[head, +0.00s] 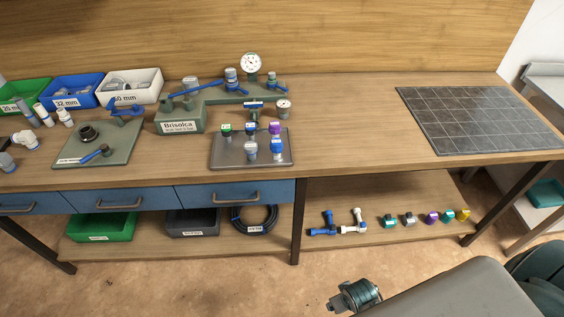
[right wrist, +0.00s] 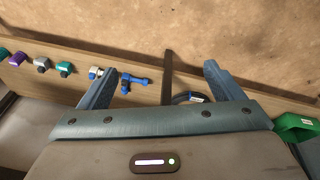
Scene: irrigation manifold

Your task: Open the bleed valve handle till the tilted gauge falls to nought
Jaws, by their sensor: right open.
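The grey-green manifold (head: 180,121) stands at the back of the bench in the head view. A larger round white gauge (head: 251,64) stands upright at its back. A smaller gauge (head: 284,106) sits at its right front; its needle is too small to read. A long blue lever (head: 197,89) lies slanted along the manifold's top, and a short blue handle (head: 253,104) sits at its front. I cannot tell which is the bleed valve. My right gripper (right wrist: 160,68) is open and empty in the right wrist view, away from the manifold. My left gripper is out of view.
A grey tray (head: 225,160) with several fittings stands before the manifold. A green board (head: 70,157) with parts lies left of it. Bins line the back left. A dark tiled mat (head: 450,140) lies right. The lower shelf (head: 340,242) holds several fittings.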

